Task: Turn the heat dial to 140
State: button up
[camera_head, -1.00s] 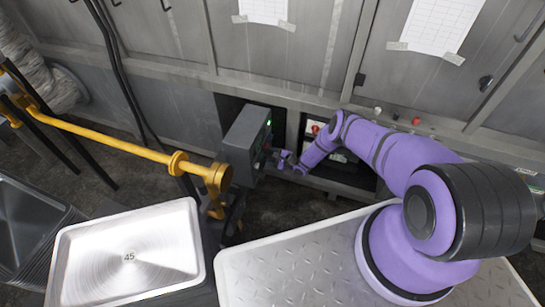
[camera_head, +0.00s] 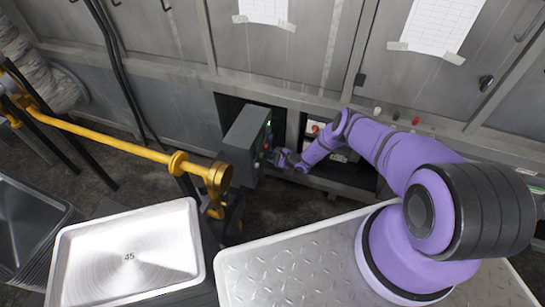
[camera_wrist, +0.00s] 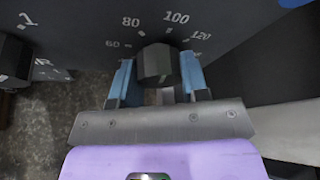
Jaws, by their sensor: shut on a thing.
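The heat dial (camera_wrist: 157,63) is a dark round knob on the dark panel in the wrist view. Around it are the white marks 60, 80, 100 and 120, with a further mark at the right partly hidden by a finger. I cannot tell which mark the dial points at. My gripper (camera_wrist: 158,75) has its blue fingers on either side of the dial and is shut on it. In the head view my gripper (camera_head: 278,158) is at the right face of the grey control box (camera_head: 243,138); the dial cannot be made out there.
Another dark knob (camera_wrist: 12,60) with a mark 1 is at the left of the panel. A yellow rail (camera_head: 110,143) runs to the box from the left. A metal tray marked 45 (camera_head: 85,252) stands at the lower left. Grey cabinets (camera_head: 275,60) line the back.

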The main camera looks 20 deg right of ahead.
jog(key=shift+m+g+y, duration=0.4)
jog(key=shift+m+g, duration=0.3)
jog(key=shift+m, duration=0.6)
jog(key=o, duration=0.9)
jog(key=shift+d, duration=0.15)
jog(key=v, duration=1)
jog(key=shift+s+d+r, duration=0.2)
